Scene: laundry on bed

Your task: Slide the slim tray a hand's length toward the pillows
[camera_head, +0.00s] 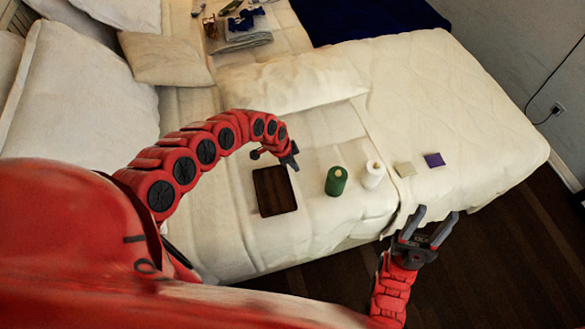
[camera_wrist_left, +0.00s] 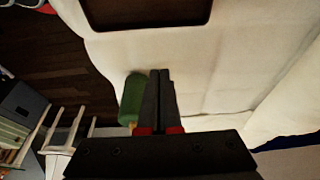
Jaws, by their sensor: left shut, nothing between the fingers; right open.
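The slim tray (camera_head: 274,191) is a dark brown rectangle lying flat on the bed in the head view. Part of it shows at the top edge of the left wrist view (camera_wrist_left: 150,12). The pillows (camera_head: 85,95) lie at the left and upper left of the head view. My left gripper (camera_head: 292,163) is shut and empty, just beyond the tray's upper right corner; I cannot tell whether it touches the tray. Its closed fingers show in the left wrist view (camera_wrist_left: 160,92). My right gripper (camera_head: 429,226) is open and empty, off the bed's near edge at the right.
A green cylinder (camera_head: 336,182) and a white cylinder (camera_head: 373,175) stand right of the tray. A beige square (camera_head: 405,169) and a purple square (camera_head: 434,160) lie farther right. Folded laundry (camera_head: 240,35) is at the back. The bed left of the tray (camera_head: 220,205) is bare.

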